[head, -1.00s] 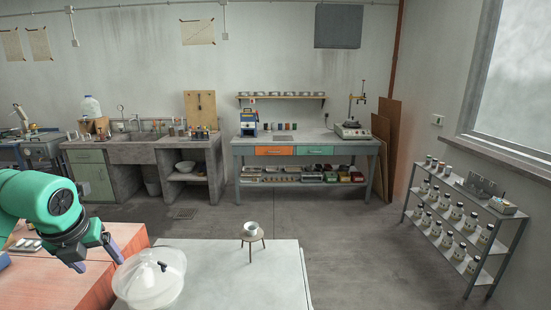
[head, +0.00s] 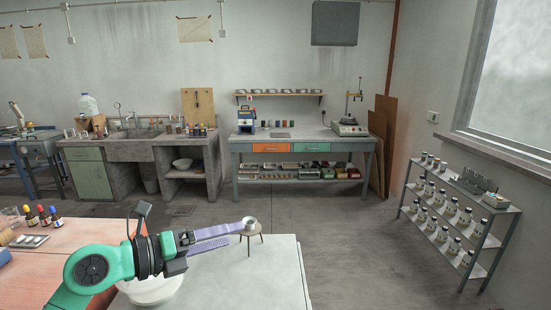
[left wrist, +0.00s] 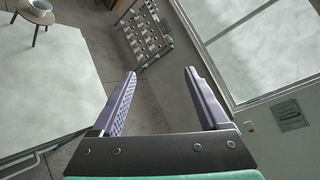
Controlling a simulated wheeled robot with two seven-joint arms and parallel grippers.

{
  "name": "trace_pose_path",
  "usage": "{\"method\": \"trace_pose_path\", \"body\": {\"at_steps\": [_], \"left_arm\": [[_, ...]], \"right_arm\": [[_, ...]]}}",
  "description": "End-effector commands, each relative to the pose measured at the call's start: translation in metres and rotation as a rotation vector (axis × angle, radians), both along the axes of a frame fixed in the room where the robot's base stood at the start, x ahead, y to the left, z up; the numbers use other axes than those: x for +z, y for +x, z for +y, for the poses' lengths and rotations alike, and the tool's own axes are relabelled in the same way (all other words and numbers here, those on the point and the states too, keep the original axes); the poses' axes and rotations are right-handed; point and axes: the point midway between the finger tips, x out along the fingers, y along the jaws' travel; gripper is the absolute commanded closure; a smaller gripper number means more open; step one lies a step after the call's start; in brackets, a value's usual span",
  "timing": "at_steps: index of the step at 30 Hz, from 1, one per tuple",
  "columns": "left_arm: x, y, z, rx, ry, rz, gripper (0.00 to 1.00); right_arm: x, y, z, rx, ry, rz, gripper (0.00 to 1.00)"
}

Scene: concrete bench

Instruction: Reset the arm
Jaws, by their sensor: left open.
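My green left arm reaches in from the lower left of the head view. Its left gripper (head: 235,233), with purple ridged fingers, points right above the pale bench top (head: 272,280). The fingers are apart with nothing between them. They also show apart and empty in the left wrist view (left wrist: 160,73). My right gripper is not seen.
A reddish table (head: 60,262) at left holds dropper bottles (head: 42,215) and a tray (head: 29,241). A metal rack (head: 455,222) stands at right. The floor between is free.

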Motion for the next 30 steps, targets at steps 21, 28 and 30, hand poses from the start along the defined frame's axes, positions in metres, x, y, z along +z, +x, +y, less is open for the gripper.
{"method": "trace_pose_path", "body": {"at_steps": [21,28,30], "left_arm": [[-0.245,-0.096,0.168,1.695,-1.514,1.048,0.22],[-0.303,-0.179,0.132,1.963,-1.333,1.425,0.22],[-0.318,-0.197,0.123,2.016,-1.271,1.512,0.22]], "right_arm": [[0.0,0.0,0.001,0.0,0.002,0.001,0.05],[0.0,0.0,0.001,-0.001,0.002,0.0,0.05],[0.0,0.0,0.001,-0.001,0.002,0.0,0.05]]}}
